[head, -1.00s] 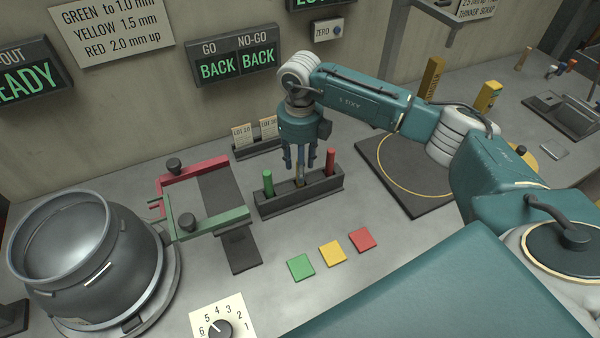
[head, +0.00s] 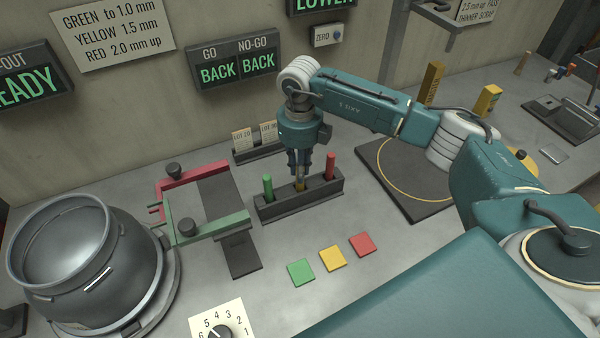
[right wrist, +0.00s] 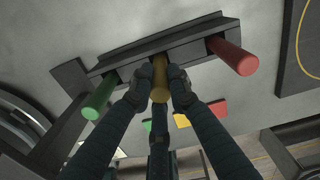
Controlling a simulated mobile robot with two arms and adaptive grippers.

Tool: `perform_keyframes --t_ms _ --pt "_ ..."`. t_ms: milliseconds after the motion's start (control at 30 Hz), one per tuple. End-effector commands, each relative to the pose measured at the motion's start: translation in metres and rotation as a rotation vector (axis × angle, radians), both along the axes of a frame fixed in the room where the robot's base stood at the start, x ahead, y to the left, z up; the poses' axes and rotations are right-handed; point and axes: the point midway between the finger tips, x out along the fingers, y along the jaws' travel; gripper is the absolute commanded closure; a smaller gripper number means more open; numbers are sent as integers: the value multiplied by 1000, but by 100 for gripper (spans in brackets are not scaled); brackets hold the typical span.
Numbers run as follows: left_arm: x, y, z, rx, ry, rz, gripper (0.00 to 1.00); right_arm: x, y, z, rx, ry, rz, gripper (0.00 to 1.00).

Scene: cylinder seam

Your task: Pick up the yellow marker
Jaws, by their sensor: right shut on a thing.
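The yellow marker (head: 300,184) stands upright in the middle slot of a dark rack (head: 322,198), between a green marker (head: 268,187) and a red marker (head: 330,166). My right gripper (head: 299,177) points down over the rack with its fingers closed around the yellow marker. In the right wrist view the yellow marker (right wrist: 160,77) sits between the two fingertips (right wrist: 159,88), with the green marker (right wrist: 99,96) to the left and the red marker (right wrist: 234,57) to the right. The marker's lower end is still in the rack. My left gripper is not in view.
Green, yellow and red square pads (head: 332,258) lie in front of the rack. Red and green gauge frames (head: 207,228) stand to the left, beside a large grey pot (head: 85,262). A dark square plate (head: 408,205) lies to the right. Lot cards (head: 256,135) stand behind.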

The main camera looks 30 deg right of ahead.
Motion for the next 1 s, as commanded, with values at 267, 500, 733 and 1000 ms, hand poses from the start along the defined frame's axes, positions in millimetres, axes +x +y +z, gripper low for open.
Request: perform_keyframes --t_ms 267,500,733,1000 --pt "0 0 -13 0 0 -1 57 2 0 36 0 -5 0 100" --pt "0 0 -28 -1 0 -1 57 2 0 95 1 -8 0 100" --pt "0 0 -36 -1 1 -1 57 1 0 157 0 -6 -1 100" --pt "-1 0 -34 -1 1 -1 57 0 -1 192 -1 -1 -1 100"
